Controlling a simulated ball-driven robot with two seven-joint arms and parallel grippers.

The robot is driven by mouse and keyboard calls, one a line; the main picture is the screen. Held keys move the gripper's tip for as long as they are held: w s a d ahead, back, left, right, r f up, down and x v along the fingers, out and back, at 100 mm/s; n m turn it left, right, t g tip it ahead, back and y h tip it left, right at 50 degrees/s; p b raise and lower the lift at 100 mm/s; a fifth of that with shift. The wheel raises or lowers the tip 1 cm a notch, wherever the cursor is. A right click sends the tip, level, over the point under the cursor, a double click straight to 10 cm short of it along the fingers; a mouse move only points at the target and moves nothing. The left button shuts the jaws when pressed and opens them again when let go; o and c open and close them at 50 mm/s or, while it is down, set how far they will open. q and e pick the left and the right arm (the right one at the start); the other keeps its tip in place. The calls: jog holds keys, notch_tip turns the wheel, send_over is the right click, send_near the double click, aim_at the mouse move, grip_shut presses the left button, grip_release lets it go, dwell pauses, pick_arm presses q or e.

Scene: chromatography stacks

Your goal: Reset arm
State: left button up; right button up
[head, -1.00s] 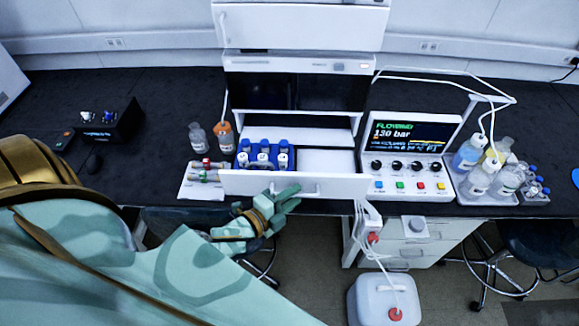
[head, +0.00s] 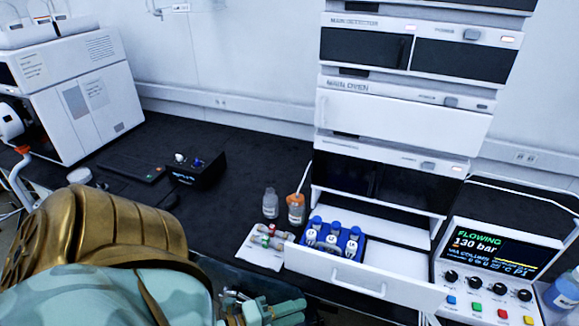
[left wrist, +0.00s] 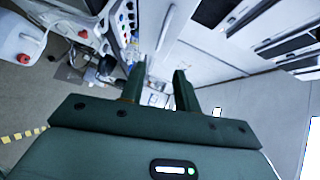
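My left arm comes in from the lower left in the head view, and my left gripper (head: 285,308) is low in the picture, in front of the bench edge. It is below the open white drawer (head: 345,277) of the stack and apart from it. In the left wrist view the two dark green fingers of my left gripper (left wrist: 160,80) stand apart with nothing between them, so it is open and empty. My right gripper is in neither view.
The open drawer juts out, holding a blue vial rack (head: 335,244). A control panel (head: 492,275) is at right. A black box (head: 197,170) stands on the bench at left.

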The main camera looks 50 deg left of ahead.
pick_arm(q)
jog(key=shift+s, duration=0.35)
jog(key=shift+a, duration=0.1)
dwell(0.3)
